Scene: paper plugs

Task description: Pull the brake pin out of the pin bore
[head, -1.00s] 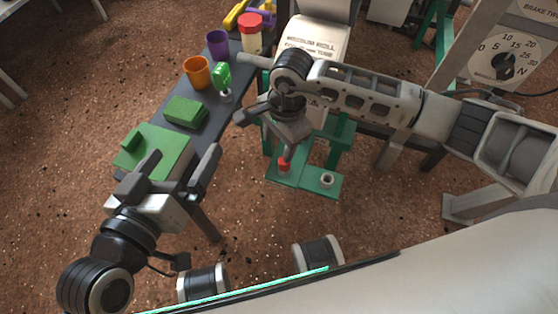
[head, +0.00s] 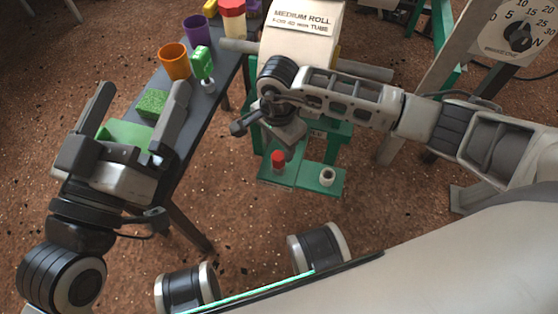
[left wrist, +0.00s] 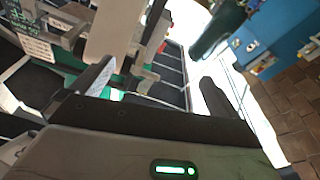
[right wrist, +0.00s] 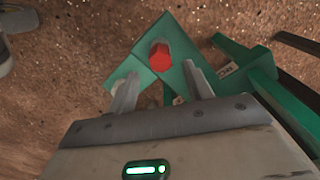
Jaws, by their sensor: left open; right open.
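The brake pin shows as a red head (head: 278,160) standing upright on a green plate (head: 272,176) in the head view; its lower part and the bore are hidden. My right gripper (head: 284,132) is just above it, pointing down. In the right wrist view the red pin head (right wrist: 160,57) lies beyond the fingertips, roughly centred between the open, empty fingers of my right gripper (right wrist: 160,76). My left gripper (head: 143,90) is open and empty in front of the side table; in the left wrist view its fingers (left wrist: 157,76) are apart with nothing between them.
A pale ring-shaped fitting (head: 327,176) stands on the plate right of the pin. The narrow dark table (head: 186,140) at left holds an orange cup (head: 174,62), a purple cup (head: 197,28) and a green sponge (head: 152,103). A large paper roll (head: 300,35) is behind my right arm.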

